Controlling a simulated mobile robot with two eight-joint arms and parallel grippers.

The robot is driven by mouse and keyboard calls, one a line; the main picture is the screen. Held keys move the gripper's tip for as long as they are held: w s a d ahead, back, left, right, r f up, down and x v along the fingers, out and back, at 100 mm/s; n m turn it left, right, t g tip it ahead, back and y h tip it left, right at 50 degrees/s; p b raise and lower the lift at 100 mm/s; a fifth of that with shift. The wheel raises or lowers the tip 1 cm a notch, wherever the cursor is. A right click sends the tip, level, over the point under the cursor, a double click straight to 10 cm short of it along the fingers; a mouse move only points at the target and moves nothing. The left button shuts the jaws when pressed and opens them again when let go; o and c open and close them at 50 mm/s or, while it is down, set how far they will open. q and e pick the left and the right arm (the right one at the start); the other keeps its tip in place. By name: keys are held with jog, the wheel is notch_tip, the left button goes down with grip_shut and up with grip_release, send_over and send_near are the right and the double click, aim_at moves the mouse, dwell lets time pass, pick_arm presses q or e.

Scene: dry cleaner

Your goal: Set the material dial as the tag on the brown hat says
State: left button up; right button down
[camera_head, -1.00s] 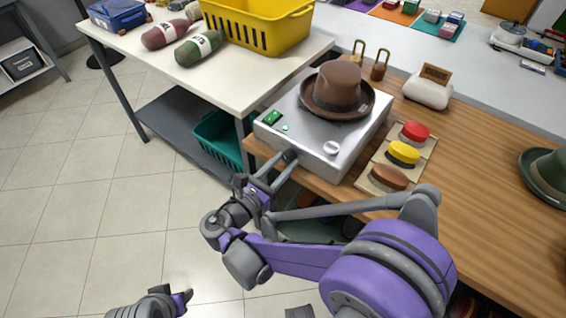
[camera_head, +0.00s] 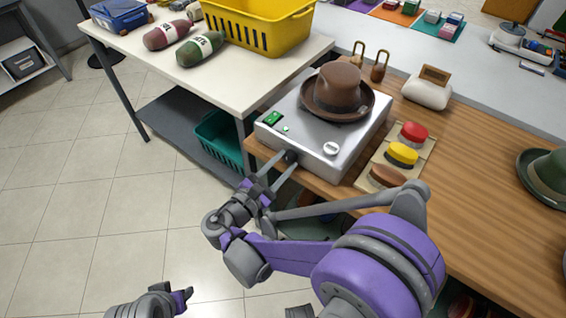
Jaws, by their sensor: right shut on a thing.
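The brown hat (camera_head: 338,88) sits on top of a light grey box-shaped machine (camera_head: 318,140). I cannot make out a tag on the hat. Markings around the knob are too small to read.
A board (camera_head: 420,165) with red, yellow and brown round brushes or pads lies right of the machine. A green hat (camera_head: 547,175) lies right. A yellow basket (camera_head: 262,25) stands on the white table.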

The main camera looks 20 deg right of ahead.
dwell(0.3)
jog(key=shift+c, duration=2.3)
grip_release()
